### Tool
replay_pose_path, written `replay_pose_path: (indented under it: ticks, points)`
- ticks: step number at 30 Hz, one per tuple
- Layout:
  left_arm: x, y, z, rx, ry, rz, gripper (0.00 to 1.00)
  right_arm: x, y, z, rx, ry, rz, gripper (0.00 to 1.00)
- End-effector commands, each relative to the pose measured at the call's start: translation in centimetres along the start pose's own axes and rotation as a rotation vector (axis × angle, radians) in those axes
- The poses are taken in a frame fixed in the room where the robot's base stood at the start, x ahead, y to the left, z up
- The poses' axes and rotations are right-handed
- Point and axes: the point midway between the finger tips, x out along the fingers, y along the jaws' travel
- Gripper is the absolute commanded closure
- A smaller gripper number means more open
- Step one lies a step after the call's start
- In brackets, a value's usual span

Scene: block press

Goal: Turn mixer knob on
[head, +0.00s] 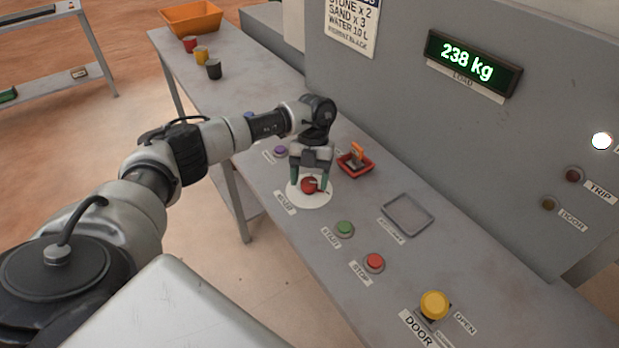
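The mixer knob (309,185) is a small red knob on a round white dial plate (311,201) on the grey bench, with a label at its lower left. My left gripper (309,182) points down over the knob, with one finger on each side of it. The fingers are spread apart. I cannot tell whether they touch the knob. The knob's marking is too small to read. My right gripper is not in the head view.
Green start (344,228) and red stop (374,262) buttons, a yellow door knob (435,304) and an empty grey tray (409,215) lie to the right. A red tray (355,165) stands close behind the gripper. A grey panel with a 238 kg display (473,64) rises behind.

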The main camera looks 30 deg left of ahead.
Motion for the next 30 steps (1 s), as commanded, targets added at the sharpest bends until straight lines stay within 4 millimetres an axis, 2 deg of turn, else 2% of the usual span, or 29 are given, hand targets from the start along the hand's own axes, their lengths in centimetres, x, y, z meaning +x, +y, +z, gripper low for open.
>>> replay_pose_path:
  ticks: [11, 14, 24, 30]
  points:
    - [-0.5, 0.0, 0.1, -0.002, 0.000, 0.000, 0.32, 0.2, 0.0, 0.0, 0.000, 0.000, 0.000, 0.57]
    - [-1.8, 0.0, 0.1, -0.002, -0.003, -0.002, 0.32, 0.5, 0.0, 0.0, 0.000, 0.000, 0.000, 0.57]
    - [-8.4, 0.0, 0.1, -0.001, -0.002, -0.002, 0.32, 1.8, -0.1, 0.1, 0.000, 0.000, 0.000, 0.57]
    - [-10.4, -0.1, 0.1, -0.001, 0.000, -0.001, 0.32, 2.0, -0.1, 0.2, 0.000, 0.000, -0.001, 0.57]
